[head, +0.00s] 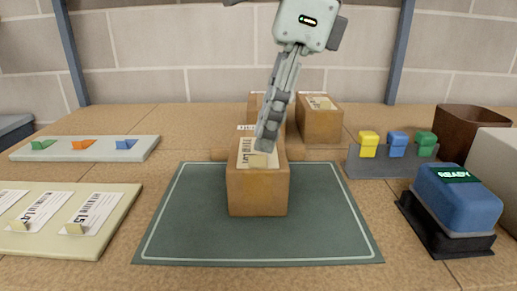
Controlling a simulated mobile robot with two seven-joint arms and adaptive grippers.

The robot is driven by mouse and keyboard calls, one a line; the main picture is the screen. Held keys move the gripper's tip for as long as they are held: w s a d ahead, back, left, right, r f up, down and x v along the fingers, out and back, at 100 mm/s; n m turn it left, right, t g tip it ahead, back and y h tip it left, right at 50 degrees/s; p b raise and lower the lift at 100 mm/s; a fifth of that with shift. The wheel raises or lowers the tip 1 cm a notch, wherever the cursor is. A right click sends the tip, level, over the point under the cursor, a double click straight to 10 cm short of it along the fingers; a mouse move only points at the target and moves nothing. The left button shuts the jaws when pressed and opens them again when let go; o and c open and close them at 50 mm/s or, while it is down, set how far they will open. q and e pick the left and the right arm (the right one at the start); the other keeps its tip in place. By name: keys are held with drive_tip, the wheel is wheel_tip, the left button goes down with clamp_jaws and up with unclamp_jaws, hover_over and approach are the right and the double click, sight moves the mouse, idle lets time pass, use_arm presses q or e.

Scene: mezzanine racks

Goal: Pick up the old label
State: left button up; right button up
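A brown box (257,190) stands on the dark mat (330,215) in the middle of the table. A cream label with a printed barcode (247,151) lies on its top; I take this to be the old label. My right gripper (266,142) reaches down from above, with its fingertips at the label and covering part of it. The fingers are seen nearly edge-on and overlap, so the gap between them and any hold on the label cannot be made out. My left gripper is not in view.
More brown boxes (320,122) stand behind. At left are a board with fresh labels (92,212) and a pale strip with coloured clips (84,155). At right are a grey holder (388,165), a blue device reading READY (455,205) and a dark brown bin (465,130). The mat's sides are clear.

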drive_tip(key=x, duration=0.3)
drive_tip(key=shift+f, duration=0.1)
drive_tip(key=shift+c, duration=0.2)
clamp_jaws()
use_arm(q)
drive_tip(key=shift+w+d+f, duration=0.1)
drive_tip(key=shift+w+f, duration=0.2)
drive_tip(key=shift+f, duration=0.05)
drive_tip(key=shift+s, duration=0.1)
